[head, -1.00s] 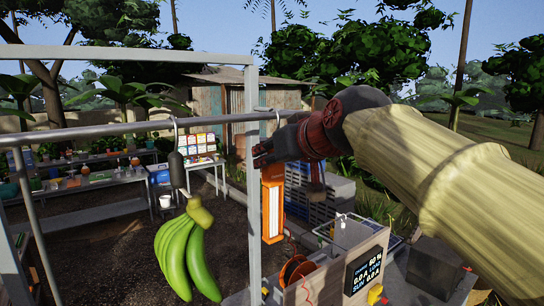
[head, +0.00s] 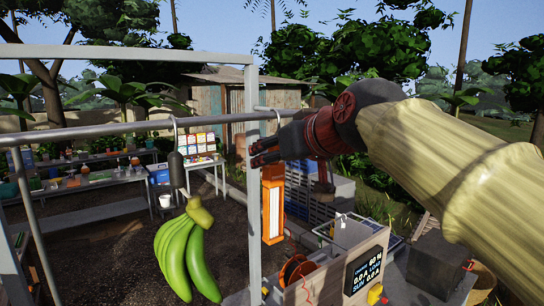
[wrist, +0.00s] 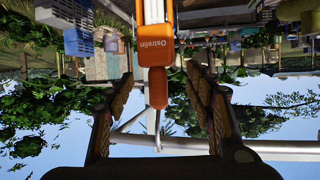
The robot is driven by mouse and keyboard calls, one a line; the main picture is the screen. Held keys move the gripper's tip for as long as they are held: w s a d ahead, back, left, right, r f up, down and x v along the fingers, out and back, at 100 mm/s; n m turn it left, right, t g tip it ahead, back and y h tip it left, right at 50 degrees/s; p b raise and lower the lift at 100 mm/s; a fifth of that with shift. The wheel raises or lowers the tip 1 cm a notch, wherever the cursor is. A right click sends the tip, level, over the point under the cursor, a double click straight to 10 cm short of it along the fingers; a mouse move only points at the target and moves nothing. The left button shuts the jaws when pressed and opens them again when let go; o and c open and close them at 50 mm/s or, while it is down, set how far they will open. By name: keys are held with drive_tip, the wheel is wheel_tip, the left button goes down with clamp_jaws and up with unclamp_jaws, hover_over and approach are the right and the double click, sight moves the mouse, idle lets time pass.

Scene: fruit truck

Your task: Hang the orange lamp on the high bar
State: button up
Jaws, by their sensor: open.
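The orange lamp (head: 272,205) hangs upright below the high bar (head: 110,131), just right of the metal post. Its thin hook appears over the bar near the post. In the wrist view, which is upside down, the lamp (wrist: 158,52) shows its orange body, white tube, orange top part and hook meeting the bar (wrist: 200,146). My gripper (head: 268,155) is open at the lamp's upper end. In the wrist view the two fingers (wrist: 158,80) stand apart on either side of the lamp's top, with visible gaps. The fingers partly hide the lamp's top in the head view.
A green banana bunch (head: 186,250) and a dark hanging weight (head: 177,168) hang left of the post (head: 253,190). A box with a display (head: 365,270) stands below right. Tables with goods are at the back left.

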drive_tip(key=v, duration=1)
drive_tip(key=s+d+f+m+g+h+b, duration=0.1)
drive_tip(key=s+f+b, duration=0.5)
drive_tip(key=f, duration=1.8)
drive_tip(key=s+d+f+m+g+h+b, duration=0.1)
drive_tip(key=s+d+f+b, duration=0.5)
drive_tip(key=f+b, duration=0.8)
drive_tip(key=s+d+f+m+g+h+b, duration=0.2)
drive_tip(key=f+b, duration=0.7)
drive_tip(key=f, duration=2.6)
drive_tip(key=s+d+g, duration=0.2)
drive_tip(key=s+g, duration=0.1)
drive_tip(key=s, duration=0.1)
drive_tip(key=shift+s+d+h+b, duration=0.2)
drive_tip(key=shift+s+h+b, duration=0.15)
drive_tip(key=shift+h+b, duration=0.05)
